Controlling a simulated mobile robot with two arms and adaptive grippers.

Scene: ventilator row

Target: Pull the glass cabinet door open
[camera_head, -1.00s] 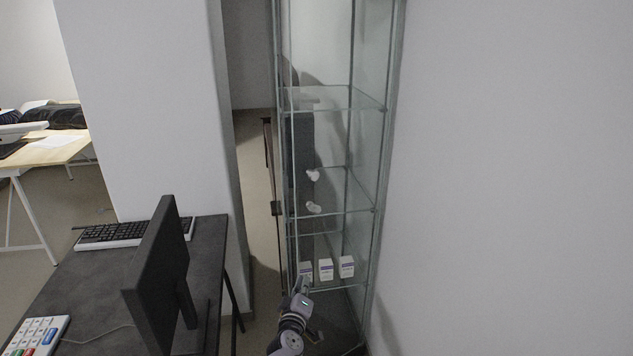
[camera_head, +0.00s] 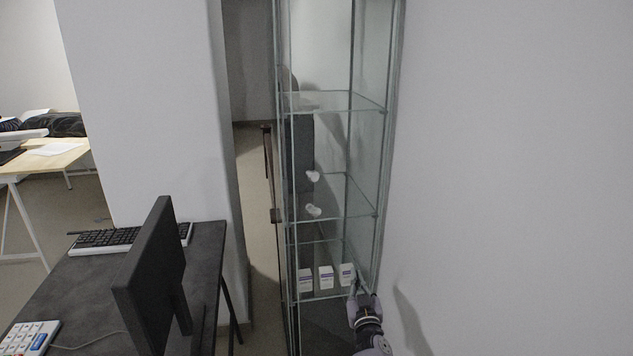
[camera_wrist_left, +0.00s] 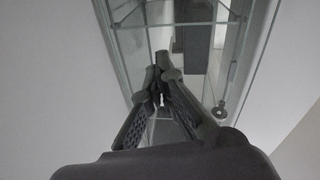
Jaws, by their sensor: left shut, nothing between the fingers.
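The tall glass cabinet (camera_head: 330,215) stands in the middle of the head view, against the wall. It has glass shelves and thin metal edges. I cannot tell which pane is the door or whether it stands ajar. A small dark fitting (camera_head: 276,215) shows at its left edge. My left gripper (camera_head: 361,288) is shut and empty, low at the cabinet's right front edge. In the left wrist view its fingertips (camera_wrist_left: 165,72) meet in front of the glass. A round dark knob (camera_wrist_left: 220,108) shows right of the fingers, apart from them. My right gripper is out of view.
A plain wall (camera_head: 510,180) closes the right side. A dark desk (camera_head: 75,290) with a monitor (camera_head: 150,280) stands at the left.

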